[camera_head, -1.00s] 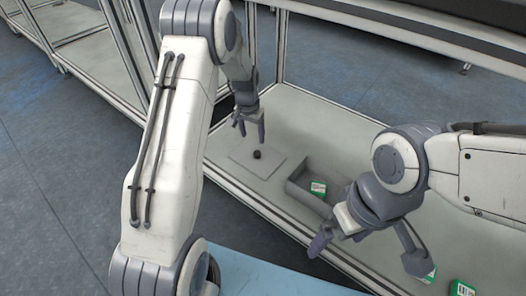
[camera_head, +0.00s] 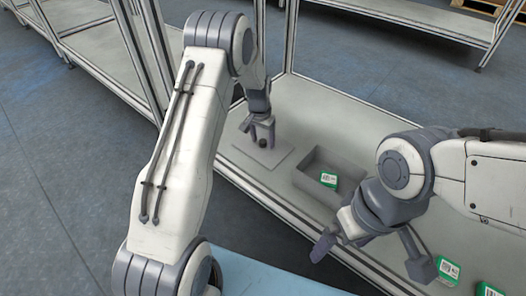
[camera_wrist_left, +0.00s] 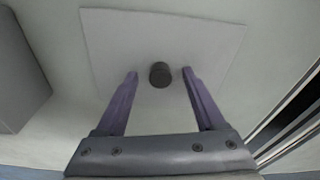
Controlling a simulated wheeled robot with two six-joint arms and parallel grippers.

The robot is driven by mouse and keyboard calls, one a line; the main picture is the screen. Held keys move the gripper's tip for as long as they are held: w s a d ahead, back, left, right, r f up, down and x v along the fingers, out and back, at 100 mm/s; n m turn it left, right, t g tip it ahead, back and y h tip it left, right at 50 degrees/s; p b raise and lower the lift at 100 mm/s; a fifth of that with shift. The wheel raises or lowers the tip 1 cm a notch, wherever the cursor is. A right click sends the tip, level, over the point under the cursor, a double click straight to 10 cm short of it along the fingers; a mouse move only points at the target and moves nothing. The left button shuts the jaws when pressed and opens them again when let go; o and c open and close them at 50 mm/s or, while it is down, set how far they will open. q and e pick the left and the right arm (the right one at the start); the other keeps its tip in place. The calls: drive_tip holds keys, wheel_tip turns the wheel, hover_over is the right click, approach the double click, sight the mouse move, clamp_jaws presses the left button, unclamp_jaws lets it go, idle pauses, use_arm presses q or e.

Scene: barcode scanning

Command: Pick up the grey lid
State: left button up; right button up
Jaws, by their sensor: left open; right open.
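The grey lid (camera_head: 248,158) is a flat square plate with a dark round knob (camera_head: 262,143), lying on the shelf. It also shows in the left wrist view (camera_wrist_left: 205,45), with the knob (camera_wrist_left: 160,74) near its middle. My left gripper (camera_head: 261,136) is open over the lid, its fingers on either side of the knob. In the left wrist view the left gripper (camera_wrist_left: 159,74) has a gap between each fingertip and the knob. My right gripper (camera_head: 366,254) is open and empty, to the right and nearer.
A grey open box (camera_head: 301,183) stands right of the lid with a green and white item (camera_head: 328,180) in it. More green and white items (camera_head: 448,270) lie at the lower right. Metal frame posts and the shelf's front rail border the shelf.

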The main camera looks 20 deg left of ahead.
use_arm(q)
clamp_jaws()
